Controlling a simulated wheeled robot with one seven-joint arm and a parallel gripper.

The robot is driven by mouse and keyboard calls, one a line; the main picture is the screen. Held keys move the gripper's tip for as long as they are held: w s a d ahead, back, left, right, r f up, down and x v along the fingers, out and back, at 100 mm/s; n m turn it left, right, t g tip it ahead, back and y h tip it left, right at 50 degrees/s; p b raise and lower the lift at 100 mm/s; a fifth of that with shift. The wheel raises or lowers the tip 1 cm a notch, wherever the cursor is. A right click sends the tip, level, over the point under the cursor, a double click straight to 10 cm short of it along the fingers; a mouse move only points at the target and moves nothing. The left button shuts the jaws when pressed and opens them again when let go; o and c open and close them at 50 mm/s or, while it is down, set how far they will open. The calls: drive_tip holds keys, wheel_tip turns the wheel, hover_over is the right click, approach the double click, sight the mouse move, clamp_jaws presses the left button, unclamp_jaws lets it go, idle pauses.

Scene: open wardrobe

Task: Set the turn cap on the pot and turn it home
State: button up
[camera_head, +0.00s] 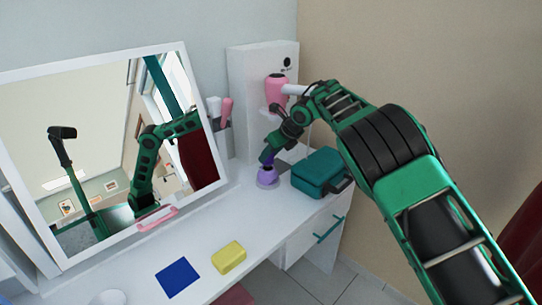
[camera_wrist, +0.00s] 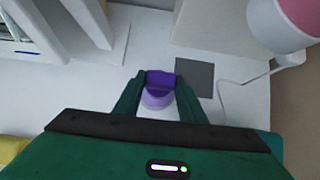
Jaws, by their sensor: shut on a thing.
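The lilac pot (camera_head: 267,177) stands upright on the white table near the back, left of the teal case. It also shows between my fingers in the wrist view (camera_wrist: 157,99). The darker purple turn cap (camera_wrist: 160,78) is between my two fingertips, with a finger against each side. My gripper (camera_head: 268,158) reaches down from above, right over the pot, and is shut on the cap. The cap is right at the pot's top; I cannot tell whether it touches or is seated. The fingers partly hide it in the head view.
The teal case (camera_head: 318,171) stands close on the right. A pink hair dryer (camera_head: 277,92) hangs behind, its cord near a dark grey square (camera_wrist: 195,77). The mirror (camera_head: 110,150) is at left. A yellow block (camera_head: 229,257) and blue square (camera_head: 177,277) lie in front.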

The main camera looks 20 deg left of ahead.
drive_tip(key=shift+f, duration=1.25)
drive_tip(key=o, duration=1.1)
drive_tip(key=shift+f, duration=0.1)
drive_tip(key=shift+o, duration=0.2)
drive_tip(key=v, duration=1)
drive_tip(key=shift+d+r, duration=0.25)
drive_tip(key=shift+r, duration=0.05)
drive_tip(key=shift+s, duration=0.1)
